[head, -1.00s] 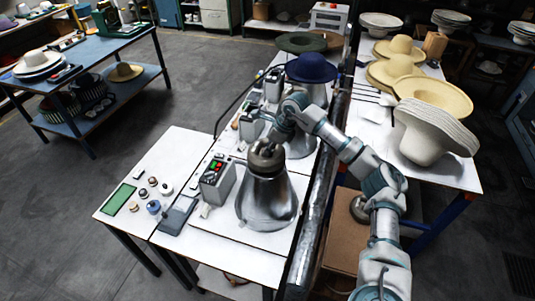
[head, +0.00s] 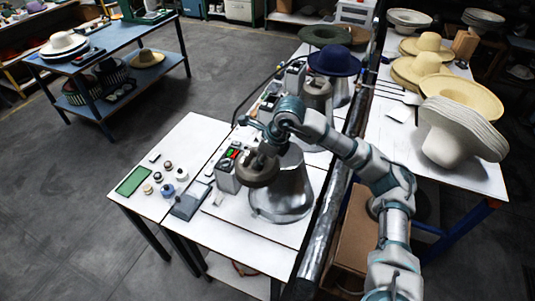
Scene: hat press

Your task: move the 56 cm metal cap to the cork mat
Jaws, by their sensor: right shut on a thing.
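My right gripper (head: 268,147) comes in from the right and is shut on a dull grey-brown rounded metal cap (head: 257,171). The cap is in front of the upper left part of the nearest silver metal cone (head: 290,195), beside a control box; whether it touches the cone is hard to tell. The fingertips are partly hidden by the wrist and the cap. No size mark on the cap can be read. I cannot pick out a cork mat for certain; a green rectangular mat (head: 133,181) lies at the left end of the white table. My left gripper is not in view.
Several small round pieces (head: 168,189) lie beside the green mat. A grey control box (head: 228,170) with lit buttons and a flat grey device (head: 190,201) stand left of the cone. A blue hat (head: 333,61) sits on a farther form. Straw hats (head: 462,95) fill the right table.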

